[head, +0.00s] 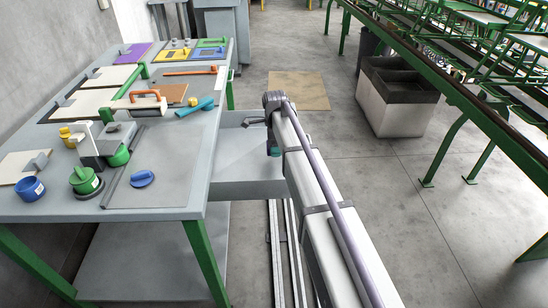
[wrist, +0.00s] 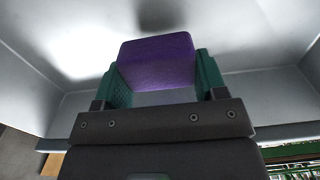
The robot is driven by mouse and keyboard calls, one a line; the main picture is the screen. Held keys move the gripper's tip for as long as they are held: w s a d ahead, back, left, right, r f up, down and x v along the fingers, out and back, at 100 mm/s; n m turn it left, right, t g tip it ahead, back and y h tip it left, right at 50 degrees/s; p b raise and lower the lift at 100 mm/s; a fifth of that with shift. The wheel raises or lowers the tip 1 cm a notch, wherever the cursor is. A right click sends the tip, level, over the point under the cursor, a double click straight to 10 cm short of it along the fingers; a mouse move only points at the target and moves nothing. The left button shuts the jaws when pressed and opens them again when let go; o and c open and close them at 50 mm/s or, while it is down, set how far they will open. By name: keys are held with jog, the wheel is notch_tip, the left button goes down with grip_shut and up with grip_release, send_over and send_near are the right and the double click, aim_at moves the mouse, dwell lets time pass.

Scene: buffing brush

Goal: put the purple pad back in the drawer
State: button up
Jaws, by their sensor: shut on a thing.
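The purple pad (wrist: 157,58) is a block held between the two green fingers of my gripper (wrist: 160,75) in the wrist view. The grey drawer (head: 236,163) is pulled open from the right side of the workbench (head: 180,170) in the head view. My gripper (head: 273,151) is at the drawer's right part, with the arm over its right edge. In the wrist view, grey drawer walls (wrist: 55,45) surround the pad and fingers. The pad is hidden in the head view. I cannot tell whether it touches the drawer floor.
A bin (head: 397,97) and green conveyor frame (head: 460,95) stand right. The drawer's left part looks clear.

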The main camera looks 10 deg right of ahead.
notch_tip(320, 180, down, 3)
jog(key=shift+f+b, duration=0.1)
jog(key=shift+b, duration=0.6)
jog(key=shift+r, duration=0.3)
jog(key=shift+f, duration=0.15)
jog(key=o, duration=0.9)
jog(key=shift+c, duration=0.2)
